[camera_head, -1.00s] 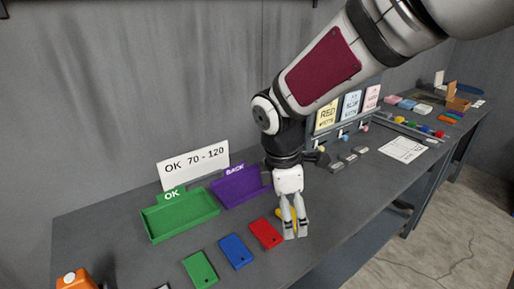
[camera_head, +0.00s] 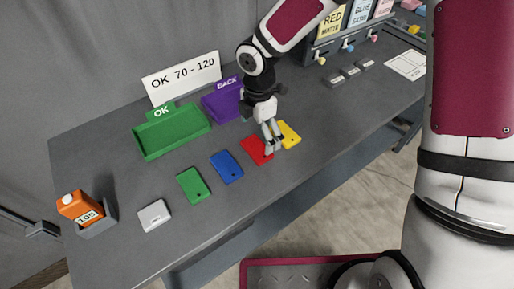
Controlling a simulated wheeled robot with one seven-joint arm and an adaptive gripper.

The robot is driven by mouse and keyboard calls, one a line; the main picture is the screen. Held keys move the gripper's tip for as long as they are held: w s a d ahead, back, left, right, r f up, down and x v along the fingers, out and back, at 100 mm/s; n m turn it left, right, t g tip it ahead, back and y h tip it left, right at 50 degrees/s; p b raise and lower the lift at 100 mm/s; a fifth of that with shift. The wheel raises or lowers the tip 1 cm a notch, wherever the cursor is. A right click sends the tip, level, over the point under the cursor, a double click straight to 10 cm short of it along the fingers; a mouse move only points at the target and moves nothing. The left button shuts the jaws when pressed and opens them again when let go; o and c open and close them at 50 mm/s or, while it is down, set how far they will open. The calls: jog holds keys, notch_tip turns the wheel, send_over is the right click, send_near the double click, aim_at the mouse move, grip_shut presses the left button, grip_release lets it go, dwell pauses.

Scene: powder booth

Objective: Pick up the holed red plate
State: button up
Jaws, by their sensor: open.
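The red plate (camera_head: 254,151) lies flat on the grey table, between the blue plate (camera_head: 226,167) and the yellow plate (camera_head: 289,135). A small dark hole shows near its front end. My gripper (camera_head: 273,147) points down over the right side of the red plate, between it and the yellow plate. The fingers are open with nothing visible between them. They hide part of the red plate's right edge. I cannot tell whether the fingertips touch the plate.
A green OK tray (camera_head: 173,145) and a purple BACK tray (camera_head: 215,109) stand behind. The table's front edge is close to the plates.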

aim_at(257, 148)
jog(key=shift+w+a+f+p, duration=0.15)
jog(key=shift+f+p, duration=0.15)
jog(key=shift+f, duration=1.15)
jog(key=shift+s+a+f+p, duration=0.1)
jog(key=shift+f+p, duration=0.15)
jog(key=shift+f, duration=1.15)
jog(key=shift+c, duration=0.2)
jog(key=c, duration=1.2)
